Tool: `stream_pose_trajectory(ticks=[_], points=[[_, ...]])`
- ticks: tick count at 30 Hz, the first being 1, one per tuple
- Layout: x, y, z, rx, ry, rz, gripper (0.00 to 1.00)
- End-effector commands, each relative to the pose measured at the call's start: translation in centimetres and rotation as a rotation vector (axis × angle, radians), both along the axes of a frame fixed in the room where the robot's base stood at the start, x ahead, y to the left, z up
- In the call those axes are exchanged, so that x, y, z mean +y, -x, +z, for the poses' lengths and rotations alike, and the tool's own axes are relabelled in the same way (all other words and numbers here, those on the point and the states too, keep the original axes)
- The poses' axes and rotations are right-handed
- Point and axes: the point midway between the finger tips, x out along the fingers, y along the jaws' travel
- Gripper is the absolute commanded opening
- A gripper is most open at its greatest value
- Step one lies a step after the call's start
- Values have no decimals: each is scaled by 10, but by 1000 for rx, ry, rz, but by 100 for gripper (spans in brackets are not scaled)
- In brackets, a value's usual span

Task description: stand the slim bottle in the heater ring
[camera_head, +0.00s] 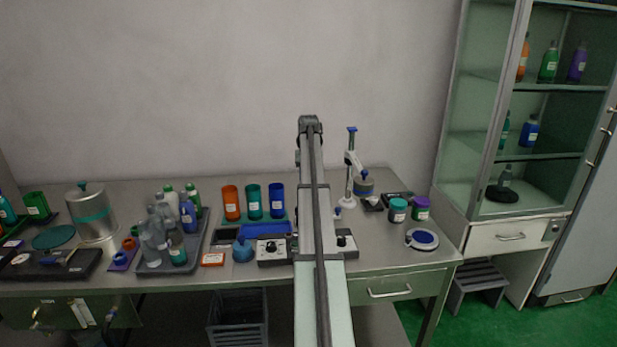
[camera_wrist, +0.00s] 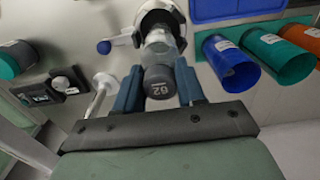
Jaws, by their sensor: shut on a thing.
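The slim bottle (camera_wrist: 160,36) is clear with a dark grey cap marked 62. In the wrist view my gripper (camera_wrist: 159,68) is shut on it, one blue-grey finger on each side near the cap. Its far end overlaps a pale round ring (camera_wrist: 143,20), which looks like the heater ring, with a blue knob (camera_wrist: 103,47) at its left. I cannot tell whether the bottle's base is inside the ring or above it. In the head view my arm hides my gripper, the held bottle and the ring.
Orange, teal and blue cups (camera_head: 277,200) stand behind a blue tray (camera_head: 265,228). A control box with dials (camera_head: 272,250) shows beside my arm. A stand (camera_head: 350,165) and lidded jars (camera_head: 397,211) are to the right. A grey tray (camera_head: 150,268) holds several bottles at left.

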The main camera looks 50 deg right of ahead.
Motion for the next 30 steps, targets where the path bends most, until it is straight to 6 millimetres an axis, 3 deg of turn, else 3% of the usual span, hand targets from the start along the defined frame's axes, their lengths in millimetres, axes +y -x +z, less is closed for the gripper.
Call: stream_pose_trajectory(ticks=[30], points=[[0, 0, -32, 0, 0, 0, 12]])
